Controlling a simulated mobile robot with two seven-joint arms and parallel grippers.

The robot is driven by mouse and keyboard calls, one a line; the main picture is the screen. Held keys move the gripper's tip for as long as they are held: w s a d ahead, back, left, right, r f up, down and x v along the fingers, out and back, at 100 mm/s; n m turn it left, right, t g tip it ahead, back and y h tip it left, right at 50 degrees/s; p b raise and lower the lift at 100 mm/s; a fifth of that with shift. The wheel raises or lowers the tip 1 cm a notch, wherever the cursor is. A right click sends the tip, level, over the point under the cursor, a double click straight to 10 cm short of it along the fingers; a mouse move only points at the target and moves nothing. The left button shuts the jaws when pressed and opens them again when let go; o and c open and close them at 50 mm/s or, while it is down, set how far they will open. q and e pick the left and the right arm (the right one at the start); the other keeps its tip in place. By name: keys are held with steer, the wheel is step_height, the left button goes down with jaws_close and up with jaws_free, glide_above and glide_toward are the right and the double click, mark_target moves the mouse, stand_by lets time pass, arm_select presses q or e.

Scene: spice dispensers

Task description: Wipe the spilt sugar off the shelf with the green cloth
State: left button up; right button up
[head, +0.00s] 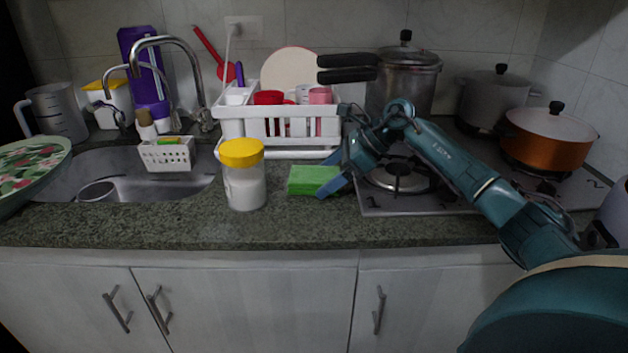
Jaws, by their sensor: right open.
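The green cloth (308,180) is a thick, block-like piece lying on the dark speckled counter (310,225), in front of the white dish rack. My right gripper (335,174) is open at the cloth's right end, with its fingers close around or beside that end. I cannot tell if they touch it. A jar with a yellow lid (243,184) and white contents stands to the left of the cloth. I cannot make out any spilt sugar on the counter. My left gripper is not in view.
The white dish rack (284,127) with cups stands behind the cloth. The sink (120,176) and tap are at the left. The stove (440,200) with a pressure cooker (405,85) and an orange pot (548,138) is at the right. The counter's front strip is clear.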

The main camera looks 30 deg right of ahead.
mark_target(329, 175)
steer(key=shift+c, duration=0.5)
steer(key=c, duration=0.6)
steer(key=shift+c, duration=0.2)
steer(key=shift+r+p, duration=2.25)
steer(key=shift+r, duration=0.85)
steer(key=shift+s+f, duration=0.1)
steer(key=shift+f, duration=0.05)
